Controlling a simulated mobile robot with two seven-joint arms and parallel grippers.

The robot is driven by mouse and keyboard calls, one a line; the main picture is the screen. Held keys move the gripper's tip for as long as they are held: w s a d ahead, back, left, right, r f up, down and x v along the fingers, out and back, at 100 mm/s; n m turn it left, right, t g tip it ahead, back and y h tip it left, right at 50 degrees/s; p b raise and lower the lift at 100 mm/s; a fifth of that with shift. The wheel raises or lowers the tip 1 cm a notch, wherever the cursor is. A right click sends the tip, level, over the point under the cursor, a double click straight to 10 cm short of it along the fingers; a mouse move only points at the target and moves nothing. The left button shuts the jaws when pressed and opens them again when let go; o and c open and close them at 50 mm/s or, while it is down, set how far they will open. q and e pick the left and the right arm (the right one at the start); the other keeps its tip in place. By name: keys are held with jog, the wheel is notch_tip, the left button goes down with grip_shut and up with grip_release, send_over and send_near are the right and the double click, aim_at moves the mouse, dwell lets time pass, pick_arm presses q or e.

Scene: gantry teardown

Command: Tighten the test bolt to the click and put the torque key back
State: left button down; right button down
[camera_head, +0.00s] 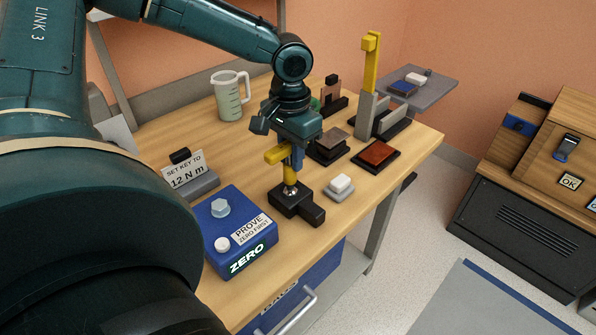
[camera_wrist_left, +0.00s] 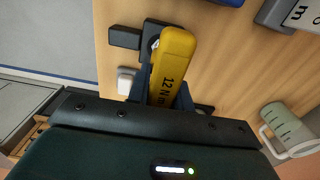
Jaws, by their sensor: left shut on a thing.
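My left gripper (camera_head: 297,154) is shut on the yellow torque key (camera_head: 274,155), above the middle of the workbench. In the left wrist view the key (camera_wrist_left: 171,75) reads "12 N m" and lies between the fingers. Its yellow shaft points down at a black block (camera_head: 297,206) with a silver bolt-like piece (camera_head: 291,190) on it. The shaft's lower end meets or nearly meets that piece; I cannot tell if it is seated. A blue box (camera_head: 238,233) marked "PROVE ZERO FIRST" has a hex head (camera_head: 220,208) on top and a display reading "ZERO". My right gripper is not in view.
A "SET KEY TO 12 N m" sign (camera_head: 188,172) and a measuring jug (camera_head: 229,96) stand behind. A white button block (camera_head: 340,187), a brown-topped pad (camera_head: 378,156) and a grey stand with an upright yellow bar (camera_head: 370,62) are to the right. My arm fills the left.

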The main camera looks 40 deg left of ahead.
pick_arm(q)
jog(key=shift+r+p, duration=3.7)
jog(key=shift+r, duration=0.45)
jog(key=shift+f, duration=0.1)
